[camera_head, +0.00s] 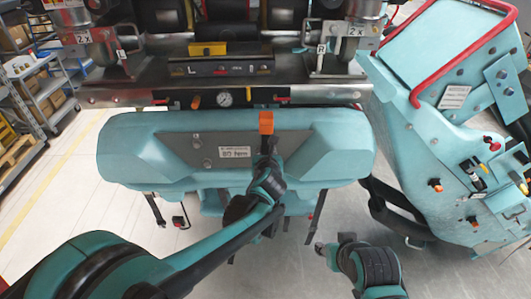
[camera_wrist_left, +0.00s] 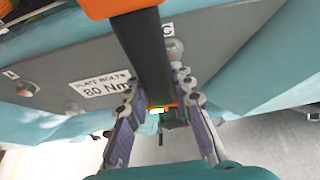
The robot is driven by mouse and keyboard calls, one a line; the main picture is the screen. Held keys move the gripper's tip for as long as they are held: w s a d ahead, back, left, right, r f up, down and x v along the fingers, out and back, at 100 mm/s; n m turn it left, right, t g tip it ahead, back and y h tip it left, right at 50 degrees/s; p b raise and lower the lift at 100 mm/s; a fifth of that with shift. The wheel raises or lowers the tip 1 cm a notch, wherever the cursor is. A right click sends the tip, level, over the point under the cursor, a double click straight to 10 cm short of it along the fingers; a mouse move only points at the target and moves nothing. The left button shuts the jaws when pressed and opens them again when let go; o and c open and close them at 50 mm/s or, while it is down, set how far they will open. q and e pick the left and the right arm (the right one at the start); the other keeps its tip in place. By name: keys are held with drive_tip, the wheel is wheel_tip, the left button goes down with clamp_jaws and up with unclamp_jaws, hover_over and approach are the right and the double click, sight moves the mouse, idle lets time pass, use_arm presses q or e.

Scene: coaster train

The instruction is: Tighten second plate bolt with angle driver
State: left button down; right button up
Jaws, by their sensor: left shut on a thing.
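The angle driver has an orange head (camera_head: 266,123) and a dark body. My left gripper (camera_head: 268,160) is shut on the body, below the head, in front of the grey plate (camera_head: 180,150). In the left wrist view the driver's black body (camera_wrist_left: 146,60) runs between the fingers of my left gripper (camera_wrist_left: 152,105). A bolt (camera_head: 196,141) shows left of the label; another bolt (camera_wrist_left: 173,48) shows just right of the driver in the wrist view. The driver's working tip is hidden, so I cannot tell whether it touches a bolt. My right gripper (camera_head: 333,246) is open and empty at lower right.
The plate carries a white 80 Nm label (camera_head: 234,153). A teal coaster car (camera_head: 120,150) holds the plate, below a steel shelf with a gauge (camera_head: 224,98). A teal panel with a red rail (camera_head: 440,150) stands at right. Shelving (camera_head: 40,85) is at far left. Floor at left is clear.

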use_arm(q)
drive_tip(key=shift+w, duration=0.6)
idle(0.5)
drive_tip(key=shift+r+b, duration=0.1)
drive_tip(key=shift+b, duration=0.2)
idle(1.4)
drive_tip(key=shift+s, duration=0.1)
